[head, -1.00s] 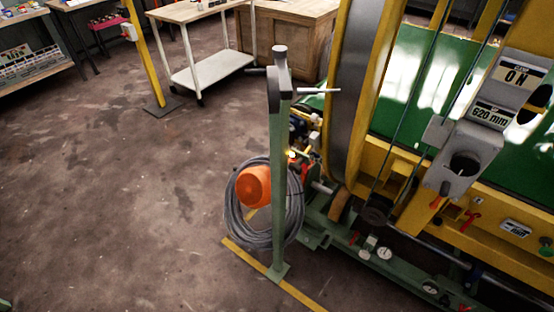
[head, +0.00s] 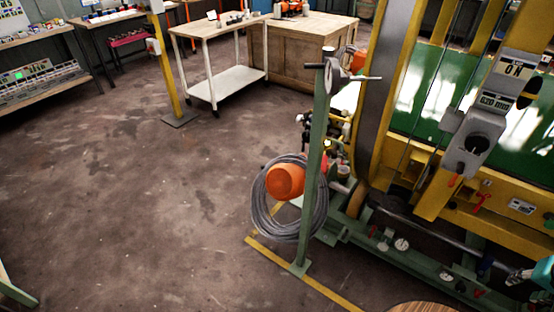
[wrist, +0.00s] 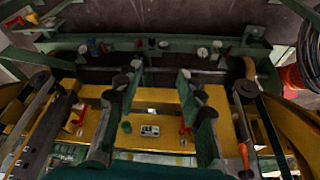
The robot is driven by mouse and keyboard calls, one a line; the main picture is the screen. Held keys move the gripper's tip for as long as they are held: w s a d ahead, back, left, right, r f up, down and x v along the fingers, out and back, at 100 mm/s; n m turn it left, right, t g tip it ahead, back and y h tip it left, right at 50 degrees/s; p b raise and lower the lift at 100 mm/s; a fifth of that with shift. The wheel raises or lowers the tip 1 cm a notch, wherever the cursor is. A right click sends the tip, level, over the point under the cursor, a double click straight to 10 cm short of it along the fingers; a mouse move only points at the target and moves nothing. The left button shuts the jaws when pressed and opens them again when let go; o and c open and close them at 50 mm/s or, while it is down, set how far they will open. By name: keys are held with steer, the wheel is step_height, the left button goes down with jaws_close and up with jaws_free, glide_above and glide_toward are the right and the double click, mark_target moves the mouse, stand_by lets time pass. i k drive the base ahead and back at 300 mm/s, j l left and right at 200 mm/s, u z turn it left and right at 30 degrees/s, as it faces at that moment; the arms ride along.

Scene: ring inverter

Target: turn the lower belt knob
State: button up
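My gripper (wrist: 160,78) is in the wrist view, with its two dark fingers spread apart and nothing between the tips. In the head view the red lever (head: 482,200) and the panel (head: 521,206) sit on the yellow frame at the right. I cannot tell which control is the lower belt knob.
A green post (head: 313,170) with a coiled grey cable (head: 258,208) and an orange helmet-like object (head: 285,181) stands left of the machine. A green rail with gauges (head: 401,244) runs along its base. A white trolley (head: 222,84) stands behind. The left floor is clear.

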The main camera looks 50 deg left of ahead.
mark_target(306, 134)
steer(key=u, duration=1.4)
steer(key=i+l+u, duration=0.1)
steer(key=l+u, duration=0.15)
steer(key=l, duration=0.15)
steer(key=l+u, duration=0.25)
steer(key=l, duration=0.15)
steer(key=i+l+u, duration=0.5)
steer(key=l, duration=0.35)
steer(key=k+j+u, duration=0.1)
steer(key=k+j, duration=0.2)
steer(key=k+j+u, duration=0.15)
steer(key=k+j, duration=0.15)
steer(key=j, duration=0.2)
steer(key=k+j+u, duration=0.1)
steer(key=k+j, duration=0.15)
steer(key=j, duration=0.2)
steer(key=l, duration=0.3)
steer(key=i+l, duration=0.15)
steer(key=l, duration=0.15)
